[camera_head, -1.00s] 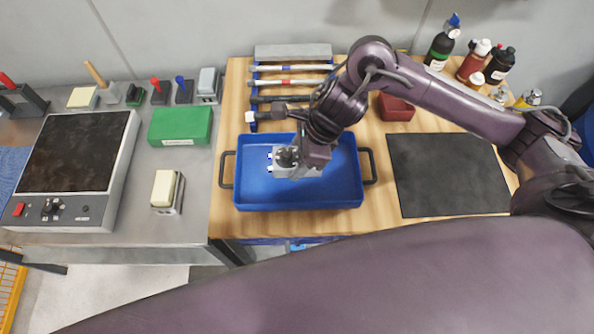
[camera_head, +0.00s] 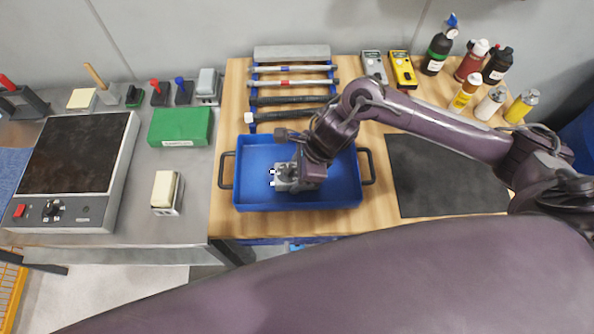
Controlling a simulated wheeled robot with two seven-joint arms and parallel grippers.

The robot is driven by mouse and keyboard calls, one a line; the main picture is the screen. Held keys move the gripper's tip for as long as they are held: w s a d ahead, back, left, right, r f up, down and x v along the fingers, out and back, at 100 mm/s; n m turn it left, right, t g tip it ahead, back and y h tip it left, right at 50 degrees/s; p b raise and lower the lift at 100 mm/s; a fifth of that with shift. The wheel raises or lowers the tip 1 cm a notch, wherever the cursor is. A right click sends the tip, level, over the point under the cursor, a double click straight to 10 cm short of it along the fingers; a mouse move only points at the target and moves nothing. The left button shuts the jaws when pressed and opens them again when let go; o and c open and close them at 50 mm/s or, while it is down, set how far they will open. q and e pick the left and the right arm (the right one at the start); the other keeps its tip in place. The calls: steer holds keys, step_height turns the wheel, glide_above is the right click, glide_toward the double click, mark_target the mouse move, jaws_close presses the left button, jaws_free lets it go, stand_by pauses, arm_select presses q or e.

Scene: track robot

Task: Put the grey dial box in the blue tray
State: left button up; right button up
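The grey dial box (camera_head: 374,67) stands at the back of the wooden table, beside a yellow dial box (camera_head: 403,70). The blue tray (camera_head: 340,197) lies on the front of that table, its handles at left and right. My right gripper (camera_head: 273,178) is over the tray, fingers pointing left. Its two pale fingertips are apart with tray blue between them, and I see nothing held. Its height above the tray floor is hard to tell. The grey dial box is well to the right of and behind it. My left gripper is not in view.
Several long-handled tools (camera_head: 292,84) lie behind the tray. Bottles (camera_head: 467,92) stand at the back right. A dark mat (camera_head: 445,175) lies right of the tray. A green box (camera_head: 180,127) and a hotplate-like device (camera_head: 75,155) are on the left bench.

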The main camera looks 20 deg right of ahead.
steer(key=o, duration=0.4)
steer(key=shift+r+p, duration=0.2)
steer(key=shift+p, duration=0.1)
steer(key=b+v, duration=0.1)
steer(key=v, duration=1.1)
steer(key=shift+d+b, duration=0.1)
steer(key=shift+b, duration=0.2)
